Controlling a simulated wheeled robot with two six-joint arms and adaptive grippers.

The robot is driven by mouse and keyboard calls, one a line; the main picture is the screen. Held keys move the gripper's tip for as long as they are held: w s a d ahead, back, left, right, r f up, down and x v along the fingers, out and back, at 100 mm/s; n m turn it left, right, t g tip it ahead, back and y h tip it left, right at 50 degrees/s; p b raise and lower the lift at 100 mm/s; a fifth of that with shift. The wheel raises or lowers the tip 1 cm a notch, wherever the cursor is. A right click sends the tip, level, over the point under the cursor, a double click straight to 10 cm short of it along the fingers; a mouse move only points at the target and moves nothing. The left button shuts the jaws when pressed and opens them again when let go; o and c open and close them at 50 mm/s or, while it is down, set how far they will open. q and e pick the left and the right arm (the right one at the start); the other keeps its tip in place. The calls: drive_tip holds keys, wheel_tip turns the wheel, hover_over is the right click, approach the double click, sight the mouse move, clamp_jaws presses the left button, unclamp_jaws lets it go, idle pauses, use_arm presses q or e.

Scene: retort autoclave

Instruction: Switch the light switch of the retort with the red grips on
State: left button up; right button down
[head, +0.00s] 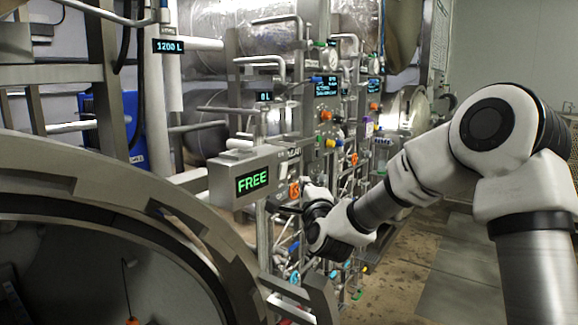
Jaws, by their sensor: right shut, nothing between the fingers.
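My right arm comes in from the right, and its gripper (284,208) is in the middle of the view, small and dark. Its fingers are shut and empty, pointing left, just below the panel beside the grey box (222,182) with the green FREE display (252,179). That narrow panel (284,168) carries small fittings; an orange knob (294,189) shows close above the gripper. I cannot tell which fitting is the light switch, nor whether the fingers touch anything. The big round retort opening (150,215) fills the lower left. Red grips cannot be made out clearly. My left gripper is out of view.
Pipes, valves and gauges stand densely behind the gripper, with a display column (327,88) among them. Another round metal vessel (408,105) stands farther back. The floor (410,262) at the right is clear beneath my arm.

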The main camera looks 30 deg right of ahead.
sight(287, 167)
drive_tip(key=w+p, duration=0.1)
drive_tip(key=w, duration=0.1)
drive_tip(key=w+r+p, duration=0.1)
drive_tip(key=w, duration=0.1)
drive_tip(key=w+p, duration=0.1)
drive_tip(key=w, duration=0.1)
drive_tip(key=shift+w+a+r, duration=0.15)
drive_tip(key=shift+w+a, duration=0.1)
drive_tip(key=shift+w, duration=0.1)
drive_tip(key=shift+s+d, duration=0.1)
drive_tip(key=shift+d, duration=0.05)
